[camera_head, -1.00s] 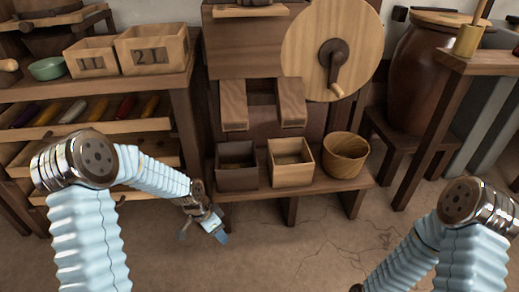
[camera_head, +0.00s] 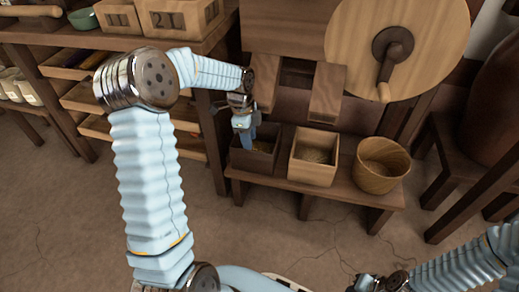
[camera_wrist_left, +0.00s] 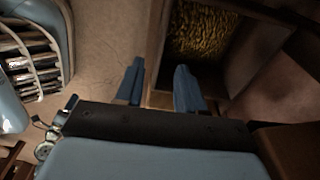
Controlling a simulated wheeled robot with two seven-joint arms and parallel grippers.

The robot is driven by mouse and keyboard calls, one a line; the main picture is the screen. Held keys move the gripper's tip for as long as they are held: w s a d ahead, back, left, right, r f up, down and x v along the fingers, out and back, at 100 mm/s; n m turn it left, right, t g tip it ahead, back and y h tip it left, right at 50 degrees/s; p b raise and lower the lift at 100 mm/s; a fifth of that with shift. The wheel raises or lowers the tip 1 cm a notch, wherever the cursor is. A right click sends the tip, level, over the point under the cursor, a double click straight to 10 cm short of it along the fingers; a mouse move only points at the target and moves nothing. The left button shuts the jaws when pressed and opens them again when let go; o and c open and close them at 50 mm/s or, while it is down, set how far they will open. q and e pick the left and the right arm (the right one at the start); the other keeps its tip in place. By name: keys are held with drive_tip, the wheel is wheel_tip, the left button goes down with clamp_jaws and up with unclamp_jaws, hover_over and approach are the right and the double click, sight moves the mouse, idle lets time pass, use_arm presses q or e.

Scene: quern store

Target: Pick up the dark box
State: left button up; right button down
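The dark box (camera_head: 257,164) stands at the left end of the low bench, with grain inside. In the left wrist view, the dark box (camera_wrist_left: 240,58) shows its walls and yellowish grain. My left gripper (camera_head: 246,143) points down at the box's left side. In the left wrist view, the left gripper (camera_wrist_left: 159,84) has its two blue fingers apart, one outside the near wall and one on the inner side. I cannot tell whether they touch it. My right gripper (camera_head: 380,283) is low at the bottom edge, partly cut off; its fingers are unclear.
A light wooden box (camera_head: 314,158) stands close to the right of the dark box, then a round wooden tub (camera_head: 380,167). A wooden chute (camera_head: 327,93) and a crank wheel (camera_head: 395,45) are above. A shelf rack (camera_head: 180,113) stands to the left. The floor in front is clear.

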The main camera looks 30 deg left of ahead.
use_arm(q)
wheel_tip(320, 180, down, 3)
drive_tip(key=shift+r, duration=0.1)
drive_tip(key=b, duration=0.2)
hover_over(252, 170)
drive_tip(key=f, duration=0.7)
drive_tip(key=shift+w, duration=0.2)
drive_tip(key=shift+r, duration=0.1)
clamp_jaws()
